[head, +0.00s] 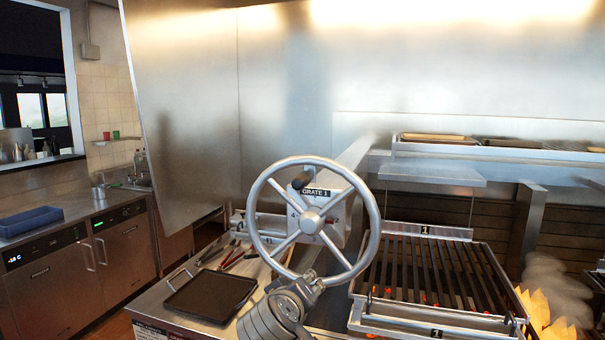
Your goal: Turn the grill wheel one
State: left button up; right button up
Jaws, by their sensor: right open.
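The grill wheel (311,220) is a silver spoked handwheel in the middle of the head view. My right gripper (310,280) is at the lower rim of the wheel, seen from behind, and is open. I cannot tell whether it touches the rim. The grill grate (430,268) marked 1 lies to the right of the wheel. My left gripper is out of view.
A dark tray (211,295) and several tongs (236,258) lie on the counter left of the wheel. Flames (540,312) show at the lower right. A metal shelf (432,174) is above the grate. A blue tray (30,221) sits on the far left counter.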

notch_tip(320, 180, up, 14)
jog(key=s+a+t+h, duration=0.1)
jog(key=s+a+t, duration=0.1)
jog(key=m+t+h, duration=0.1)
jog(key=t+h, duration=0.1)
send_near(304, 181)
jog(key=w, duration=0.1)
jog(key=w+f, duration=0.1)
jog(key=w, duration=0.1)
jog(key=shift+w+d+f, duration=0.2)
jog(key=shift+w, duration=0.05)
jog(key=shift+w+r+p, duration=0.15)
jog(key=shift+r+p, duration=0.35)
jog(key=shift+p, duration=0.2)
jog(key=p+x, duration=0.5)
jog(key=x, duration=0.3)
jog(key=shift+w+d+f, duration=0.1)
jog(key=shift+w, duration=0.3)
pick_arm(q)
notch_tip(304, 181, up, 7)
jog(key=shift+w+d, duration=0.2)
pick_arm(e)
jog(key=shift+w+d+f, duration=0.1)
jog(key=shift+w+f, duration=0.1)
jog(key=shift+w, duration=0.4)
grip_shut()
